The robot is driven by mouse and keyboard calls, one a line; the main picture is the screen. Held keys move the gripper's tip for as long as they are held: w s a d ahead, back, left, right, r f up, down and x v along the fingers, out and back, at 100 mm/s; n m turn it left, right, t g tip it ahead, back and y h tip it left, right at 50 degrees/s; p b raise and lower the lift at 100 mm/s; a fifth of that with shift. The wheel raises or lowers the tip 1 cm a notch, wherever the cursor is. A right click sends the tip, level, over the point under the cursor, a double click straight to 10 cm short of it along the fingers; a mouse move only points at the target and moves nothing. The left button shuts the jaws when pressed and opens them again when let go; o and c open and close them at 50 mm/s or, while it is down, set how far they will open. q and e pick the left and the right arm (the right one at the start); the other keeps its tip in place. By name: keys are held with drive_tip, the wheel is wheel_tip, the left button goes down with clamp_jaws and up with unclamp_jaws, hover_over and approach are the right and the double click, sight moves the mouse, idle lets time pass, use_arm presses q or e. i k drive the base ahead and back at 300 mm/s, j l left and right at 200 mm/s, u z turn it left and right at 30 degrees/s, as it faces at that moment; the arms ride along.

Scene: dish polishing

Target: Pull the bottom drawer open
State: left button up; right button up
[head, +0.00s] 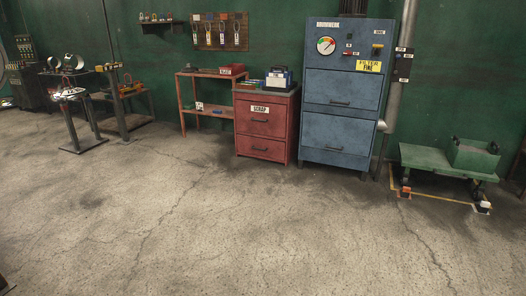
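A red two-drawer cabinet (239,125) stands against the green wall, left of the blue machine. Its bottom drawer (275,152) has a dark handle (260,149) and looks shut. Its top drawer (275,128) carries a "SCRAP" label and a dark handle, and looks shut too. The blue machine (368,60) also has two front panels with handles, a lower one (340,134) and an upper one (340,90), both looking closed. Neither of my grippers is in view.
Open concrete floor (230,220) lies in front of the cabinet. A red shelf table (183,110) stands to its left. A green cart (415,156) with a green bin (473,155) stands at the right. Dark stands (78,130) are at the left.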

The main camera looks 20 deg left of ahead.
sight(266, 147)
drive_tip(key=i+j+u, duration=0.95)
drive_tip(key=i, duration=0.65)
drive_tip(key=i+u, duration=0.35)
drive_tip(key=i, duration=3.45)
drive_tip(key=l+z, duration=0.05)
drive_tip(key=l, duration=0.1)
